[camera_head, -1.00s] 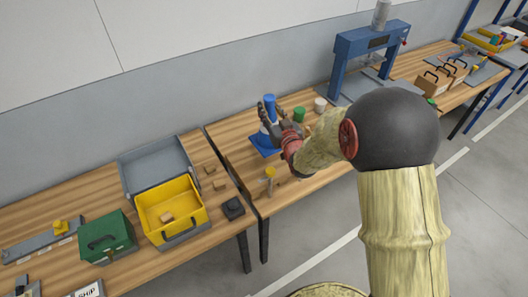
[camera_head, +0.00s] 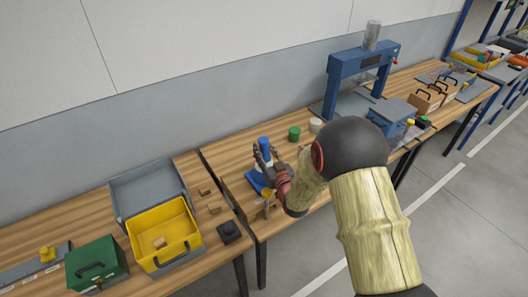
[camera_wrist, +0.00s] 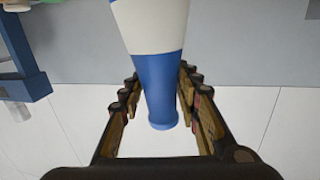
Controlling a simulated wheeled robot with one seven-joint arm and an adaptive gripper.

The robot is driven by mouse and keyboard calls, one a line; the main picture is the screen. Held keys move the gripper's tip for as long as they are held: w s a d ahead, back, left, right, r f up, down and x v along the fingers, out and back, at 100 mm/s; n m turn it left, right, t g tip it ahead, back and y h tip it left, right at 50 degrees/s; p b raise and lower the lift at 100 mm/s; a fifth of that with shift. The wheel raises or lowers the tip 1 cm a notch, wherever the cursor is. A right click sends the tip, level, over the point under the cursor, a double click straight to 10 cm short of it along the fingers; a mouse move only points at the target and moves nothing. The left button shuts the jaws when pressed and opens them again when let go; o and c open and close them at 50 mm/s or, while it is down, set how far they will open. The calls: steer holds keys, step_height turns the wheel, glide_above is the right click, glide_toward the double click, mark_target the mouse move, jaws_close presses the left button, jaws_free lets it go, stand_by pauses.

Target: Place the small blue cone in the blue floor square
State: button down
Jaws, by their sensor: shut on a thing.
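The small blue cone (camera_head: 265,142), with a white band and a blue square base, is in my gripper (camera_head: 264,158) above the near part of the middle wooden table. In the wrist view the cone's blue tip and white band (camera_wrist: 152,25) lie between the two fingers of my gripper (camera_wrist: 160,118). The blue floor square is not in view.
On the middle table (camera_head: 228,160) are a green cylinder (camera_head: 294,133), a white cylinder (camera_head: 316,125) and a blue press (camera_head: 335,85). A blue box (camera_head: 390,118) stands right of my arm. An open yellow case (camera_head: 195,238) and green box (camera_head: 98,262) are left. Grey floor is open at right.

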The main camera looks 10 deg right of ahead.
steer(key=c, duration=1.3)
jaws_free()
steer(key=shift+o, duration=0.2)
